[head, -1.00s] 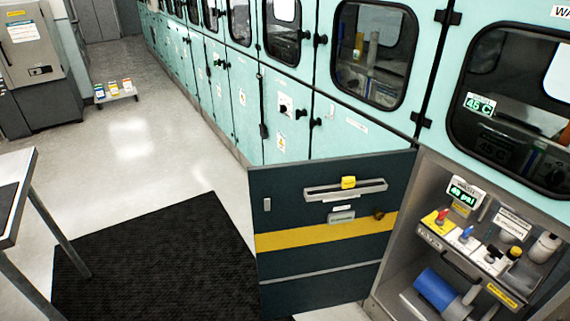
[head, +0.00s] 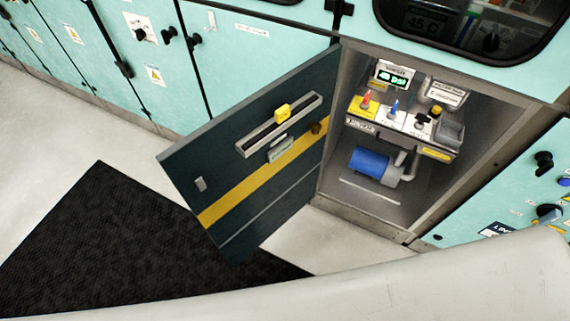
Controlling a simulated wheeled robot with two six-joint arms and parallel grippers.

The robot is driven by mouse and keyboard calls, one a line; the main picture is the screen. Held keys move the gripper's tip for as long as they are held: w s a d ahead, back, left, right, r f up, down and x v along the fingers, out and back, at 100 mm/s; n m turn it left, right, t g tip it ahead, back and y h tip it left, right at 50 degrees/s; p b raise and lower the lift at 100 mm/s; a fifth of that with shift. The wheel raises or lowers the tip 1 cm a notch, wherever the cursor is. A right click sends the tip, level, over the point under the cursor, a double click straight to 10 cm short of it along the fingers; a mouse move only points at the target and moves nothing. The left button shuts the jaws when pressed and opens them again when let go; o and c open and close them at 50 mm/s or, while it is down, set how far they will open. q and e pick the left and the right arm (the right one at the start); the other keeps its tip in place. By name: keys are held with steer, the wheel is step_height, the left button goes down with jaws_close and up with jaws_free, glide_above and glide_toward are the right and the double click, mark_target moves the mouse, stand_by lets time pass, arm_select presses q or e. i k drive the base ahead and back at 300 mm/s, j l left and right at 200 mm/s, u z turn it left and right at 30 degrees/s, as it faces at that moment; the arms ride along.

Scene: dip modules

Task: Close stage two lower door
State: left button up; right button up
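An open lower door (head: 265,150) stands swung out from the teal cabinet row, hinged at the left side of its opening. Its dark inner face shows a yellow stripe, a grey rail with a yellow block, and a small label. The open compartment (head: 385,205) beside it holds a panel with red, blue and black-yellow controls, a green-lit display and a blue cylinder. Neither of my grippers is in view. I cannot read a stage number on this door.
A black mat (head: 110,245) lies on the pale floor left of the door. A large pale smooth surface (head: 430,285) fills the bottom right, likely mine. More teal doors (head: 90,60) run to the left, and a knob panel (head: 540,190) is at the right.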

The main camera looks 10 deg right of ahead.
mark_target(245, 201)
steer(key=i+j+z, duration=0.2)
steer(key=j+z, duration=0.3)
steer(key=j, duration=0.2)
steer(key=i+j+z, duration=0.1)
steer(key=j+z, duration=0.4)
steer(key=j, duration=0.2)
steer(key=j+z, duration=0.5)
steer(key=j, duration=0.2)
steer(key=k+j+z, duration=0.25)
steer(key=j+z, duration=0.25)
steer(key=j, duration=0.15)
steer(key=k+j+z, duration=0.25)
steer(key=j, duration=0.2)
steer(key=k+j+z, duration=0.25)
steer(key=j, duration=0.2)
steer(key=k+j+z, duration=0.2)
steer(key=j, duration=0.2)
steer(key=i, duration=0.05)
